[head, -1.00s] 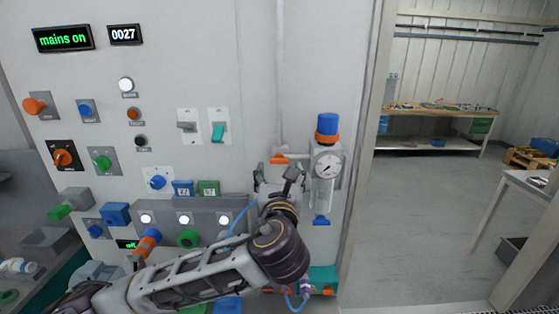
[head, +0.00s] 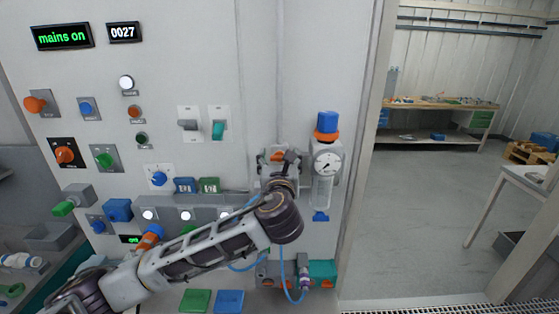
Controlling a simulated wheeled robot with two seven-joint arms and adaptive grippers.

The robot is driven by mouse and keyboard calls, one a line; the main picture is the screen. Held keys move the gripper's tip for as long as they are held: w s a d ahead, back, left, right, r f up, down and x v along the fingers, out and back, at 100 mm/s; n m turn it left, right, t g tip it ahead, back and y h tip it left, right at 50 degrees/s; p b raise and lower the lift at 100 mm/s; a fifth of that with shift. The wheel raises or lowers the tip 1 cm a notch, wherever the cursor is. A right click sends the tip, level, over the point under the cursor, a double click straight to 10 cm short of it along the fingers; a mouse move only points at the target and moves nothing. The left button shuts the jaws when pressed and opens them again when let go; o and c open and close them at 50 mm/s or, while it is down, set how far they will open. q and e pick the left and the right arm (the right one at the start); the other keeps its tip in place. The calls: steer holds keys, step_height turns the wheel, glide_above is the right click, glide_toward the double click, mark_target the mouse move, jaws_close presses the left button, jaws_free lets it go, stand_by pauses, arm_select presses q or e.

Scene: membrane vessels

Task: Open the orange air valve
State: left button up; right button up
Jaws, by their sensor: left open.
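The orange air valve handle (head: 278,156) is on the panel, just left of the air regulator (head: 327,165), which has a blue knob, an orange collar and a round gauge. Only a short orange piece of the handle shows; my gripper hides the rest. My left gripper (head: 279,161) is open in front of the valve, with its fingers on either side of the visible orange piece. I cannot tell whether they touch it. My right gripper is out of view.
Switches, knobs and lamps cover the panel to the left, with a "mains on" display (head: 62,37) at the top. A blue hose (head: 283,270) hangs below my wrist. A doorway opens onto clear floor (head: 410,210) and a workbench (head: 440,107) at the right.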

arm_select(q)
steer(key=shift+c, duration=0.4)
steer(key=c, duration=0.9)
steer(key=shift+c, duration=0.2)
